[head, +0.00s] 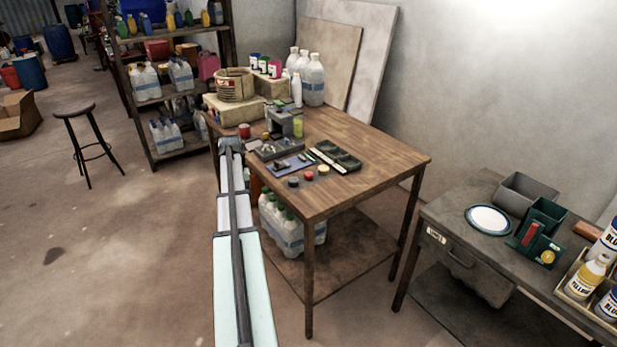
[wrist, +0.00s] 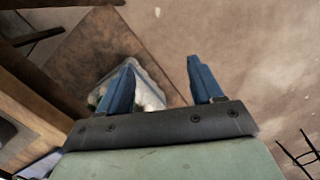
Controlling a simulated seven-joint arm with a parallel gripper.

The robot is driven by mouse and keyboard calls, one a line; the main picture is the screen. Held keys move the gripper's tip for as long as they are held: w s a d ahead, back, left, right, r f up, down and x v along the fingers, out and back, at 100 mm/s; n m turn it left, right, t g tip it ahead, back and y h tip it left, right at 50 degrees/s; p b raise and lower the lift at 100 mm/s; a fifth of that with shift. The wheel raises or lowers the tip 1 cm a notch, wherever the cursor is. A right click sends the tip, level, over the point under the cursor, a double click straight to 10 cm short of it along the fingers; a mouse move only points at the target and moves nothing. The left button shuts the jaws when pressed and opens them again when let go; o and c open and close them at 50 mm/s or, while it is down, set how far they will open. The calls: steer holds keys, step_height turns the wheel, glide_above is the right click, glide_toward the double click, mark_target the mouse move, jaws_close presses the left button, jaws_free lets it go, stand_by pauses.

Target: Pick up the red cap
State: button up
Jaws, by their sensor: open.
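The red cap (head: 308,175) lies flat on the wooden table near its front edge, between a black cap (head: 293,182) and a yellow cap (head: 323,170). My gripper (wrist: 161,62) shows in the wrist view with its two blue fingers wide apart and nothing between them. It is over the table's left side edge, pointing down past it toward the lower shelf and floor. The red cap is not visible in the wrist view. In the head view my arm reaches up to the table's left edge, and the fingers cannot be made out there.
A dark divided tray (head: 338,156), a blue mat (head: 290,166) and a grey machine (head: 283,122) stand behind the caps. Bottles (head: 285,222) sit on the shelf below. The table's right part is clear. A second bench (head: 450,215) stands at right.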

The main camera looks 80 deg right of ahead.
steer(key=s+d+r, duration=0.3)
steer(key=s+d+r+m, duration=0.1)
steer(key=s+d+r, duration=0.1)
steer(key=s+r, duration=0.2)
steer(key=s+d+r+m, duration=0.1)
steer(key=s+d+r, duration=0.2)
steer(key=shift+s+d+r+h, duration=0.25)
steer(key=shift+s+d+h, duration=0.05)
steer(key=shift+s, duration=0.1)
step_height(320, 180, up, 9)
steer(key=m, duration=0.2)
glide_above(309, 173)
steer(key=shift+t+h, duration=0.3)
step_height(309, 173, down, 14)
steer(key=shift+a+r, duration=0.1)
steer(key=shift+r, duration=0.05)
steer(key=shift+c, duration=0.2)
steer(key=c, duration=1.1)
